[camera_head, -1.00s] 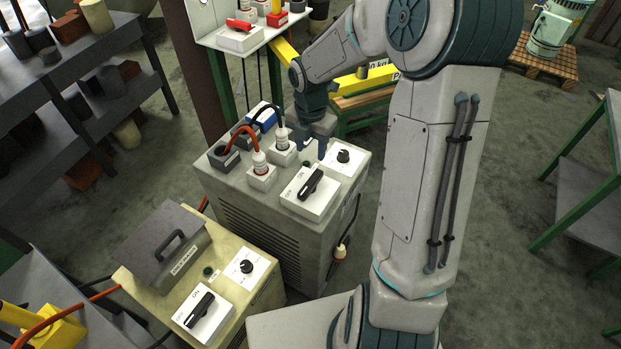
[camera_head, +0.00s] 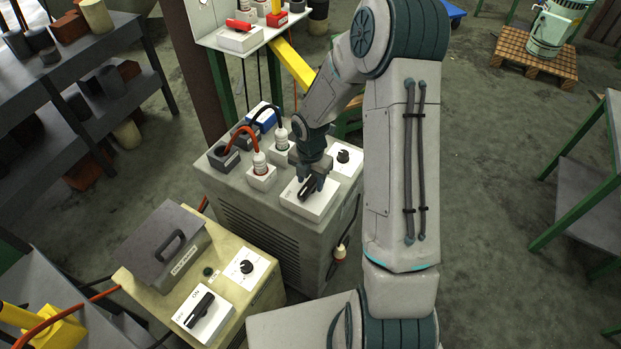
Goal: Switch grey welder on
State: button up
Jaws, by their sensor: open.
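The grey welder (camera_head: 262,222) is a box-shaped machine in the middle of the view. On its top is a white switch plate (camera_head: 318,209) with a black rotary handle (camera_head: 306,189). The handle lies diagonally across the plate. My gripper (camera_head: 311,181) is open and points down over the handle, with its fingers close around or right above it. The fingers hide part of the handle, and I cannot tell whether they touch it. A black round knob (camera_head: 343,156) on a white plate sits behind and to the right of the switch.
Two plugs with red (camera_head: 260,163) and black (camera_head: 281,135) cables stand beside my gripper on the welder. A yellow welder (camera_head: 160,290) with a similar switch (camera_head: 200,311) stands in front.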

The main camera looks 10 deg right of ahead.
jog(key=shift+c, duration=0.3)
grip_shut()
jog(key=c, duration=0.9)
grip_release()
jog(key=shift+m, duration=0.4)
jog(key=m+b, duration=0.1)
jog(key=m, duration=0.2)
jog(key=shift+m, duration=0.4)
jog(key=m+b, duration=0.2)
jog(key=m, duration=0.2)
jog(key=m+b, duration=0.2)
jog(key=m, duration=0.3)
jog(key=shift+m+b, duration=1.05)
jog(key=shift+m, duration=1.15)
jog(key=shift+r, duration=0.1)
